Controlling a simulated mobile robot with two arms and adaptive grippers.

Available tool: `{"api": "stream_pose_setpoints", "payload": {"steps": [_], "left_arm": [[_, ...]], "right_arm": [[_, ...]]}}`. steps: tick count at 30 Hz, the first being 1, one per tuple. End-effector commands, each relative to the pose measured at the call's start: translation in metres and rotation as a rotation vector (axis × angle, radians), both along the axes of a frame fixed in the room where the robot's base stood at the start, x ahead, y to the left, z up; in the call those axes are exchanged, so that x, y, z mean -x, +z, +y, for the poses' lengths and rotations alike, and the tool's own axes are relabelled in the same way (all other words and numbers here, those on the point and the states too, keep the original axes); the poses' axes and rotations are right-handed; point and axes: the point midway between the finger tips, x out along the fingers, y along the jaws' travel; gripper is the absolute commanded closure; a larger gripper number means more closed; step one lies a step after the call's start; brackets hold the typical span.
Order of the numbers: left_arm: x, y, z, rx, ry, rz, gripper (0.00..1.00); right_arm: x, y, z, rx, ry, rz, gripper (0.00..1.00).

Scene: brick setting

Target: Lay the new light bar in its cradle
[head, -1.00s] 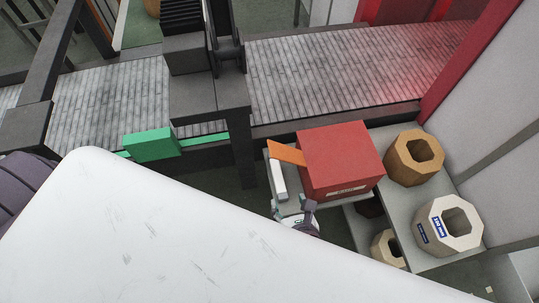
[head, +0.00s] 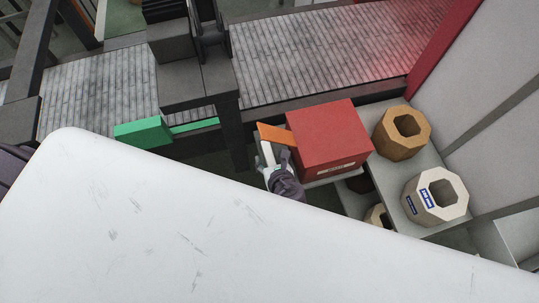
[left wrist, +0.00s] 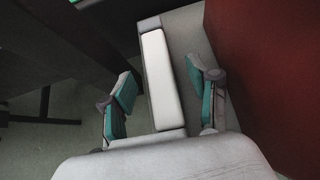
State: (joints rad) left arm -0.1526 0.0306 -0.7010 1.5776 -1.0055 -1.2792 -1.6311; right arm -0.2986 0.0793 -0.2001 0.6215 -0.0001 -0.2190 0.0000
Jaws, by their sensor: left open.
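The light bar is a white bar with grey ends (left wrist: 161,78), lying on a grey surface beside a red box. In the head view the light bar (head: 267,153) shows only in part, with its near end behind my gripper. My left gripper (left wrist: 160,77) is open, one finger on each side of the bar in the left wrist view; I cannot tell whether either finger touches it. In the head view my left gripper (head: 269,166) is at the bar's near end. My right gripper is not in view. I cannot make out the cradle with certainty.
The red box (head: 328,137) stands close right of the bar, with an orange flap (head: 275,134) over the bar's far end. Octagonal rings, one brown (head: 402,132) and one pale (head: 436,196), sit further right. A dark frame with a green block (head: 143,131) is left.

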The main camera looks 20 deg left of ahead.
Motion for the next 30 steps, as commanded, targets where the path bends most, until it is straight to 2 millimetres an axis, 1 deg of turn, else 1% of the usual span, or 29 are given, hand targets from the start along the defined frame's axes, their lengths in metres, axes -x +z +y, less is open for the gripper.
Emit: {"api": "stream_pose_setpoints", "payload": {"steps": [3, 8, 9, 14, 18, 20, 30], "left_arm": [[-0.0043, -0.0037, 0.0032, 0.001, 0.001, 0.000, 0.40], [-0.0041, -0.0042, 0.0030, 0.001, 0.001, 0.000, 0.40], [-0.0040, -0.0042, 0.0030, 0.001, 0.001, 0.000, 0.41], [-0.0039, -0.0041, 0.0028, 0.001, 0.001, 0.000, 0.68], [-0.0039, -0.0039, 0.0026, 0.002, 0.000, 0.000, 0.91], [-0.0038, -0.0040, 0.0026, 0.001, 0.001, 0.000, 1.00], [-0.0042, -0.0027, 0.0031, 0.002, 0.000, 0.000, 1.00]], "right_arm": [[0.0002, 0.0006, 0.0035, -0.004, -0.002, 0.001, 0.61], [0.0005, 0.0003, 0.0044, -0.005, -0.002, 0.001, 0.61], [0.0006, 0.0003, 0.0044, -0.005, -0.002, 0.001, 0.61], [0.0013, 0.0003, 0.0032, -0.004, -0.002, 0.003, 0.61], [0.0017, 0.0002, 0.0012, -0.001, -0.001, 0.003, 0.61], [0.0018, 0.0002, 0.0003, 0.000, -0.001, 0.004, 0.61], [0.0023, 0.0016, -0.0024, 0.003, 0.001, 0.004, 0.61]]}}
